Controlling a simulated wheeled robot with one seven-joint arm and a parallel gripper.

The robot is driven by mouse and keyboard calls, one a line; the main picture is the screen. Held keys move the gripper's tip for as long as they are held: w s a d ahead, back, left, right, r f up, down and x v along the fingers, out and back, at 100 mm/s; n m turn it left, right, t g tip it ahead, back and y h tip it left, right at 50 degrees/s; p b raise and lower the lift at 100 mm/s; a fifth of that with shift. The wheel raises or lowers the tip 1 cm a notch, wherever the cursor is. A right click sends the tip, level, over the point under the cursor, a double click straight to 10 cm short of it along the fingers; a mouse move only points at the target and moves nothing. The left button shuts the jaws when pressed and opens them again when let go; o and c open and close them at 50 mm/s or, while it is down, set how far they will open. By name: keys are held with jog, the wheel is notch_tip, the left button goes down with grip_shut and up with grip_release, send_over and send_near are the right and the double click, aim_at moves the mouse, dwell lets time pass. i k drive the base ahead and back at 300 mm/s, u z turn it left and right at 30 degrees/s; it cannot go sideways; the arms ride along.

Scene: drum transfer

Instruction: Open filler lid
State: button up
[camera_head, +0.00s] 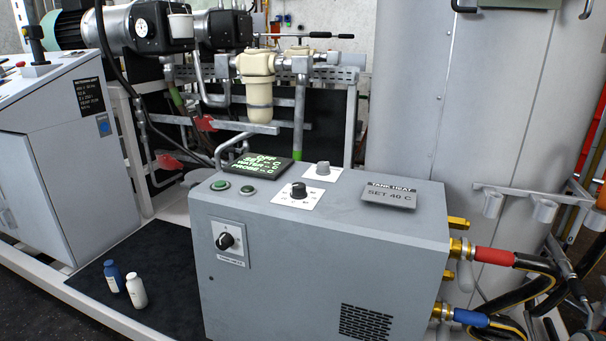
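I cannot make out a filler lid for certain in the head view. A large grey tank (405,110) stands upright behind the heater unit, and its top is cut off by the upper picture edge. A dark green box-like part (506,3) shows at the upper edge in front of the tank, only partly in view. The grey heater unit (320,262) stands in front, with a sign (390,195) reading "TANK HEAT SET 40 C". My gripper is not in view.
The unit carries a lit display (257,168) and a black knob (299,190). Red (494,256) and blue (470,317) sleeved hoses leave its right side. A grey cabinet (55,190) stands left.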

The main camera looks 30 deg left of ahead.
aim_at(196, 177)
jog(key=z, duration=0.9)
jog(key=i, duration=0.5)
jog(key=u, duration=3.25)
jog(key=k, duration=0.55)
jog(key=u, duration=0.55)
jog(key=i, duration=0.4)
jog(key=u, duration=0.7)
jog(key=i, duration=0.85)
jog(key=z, duration=0.65)
jog(key=i, duration=0.8)
jog(key=z, duration=0.8)
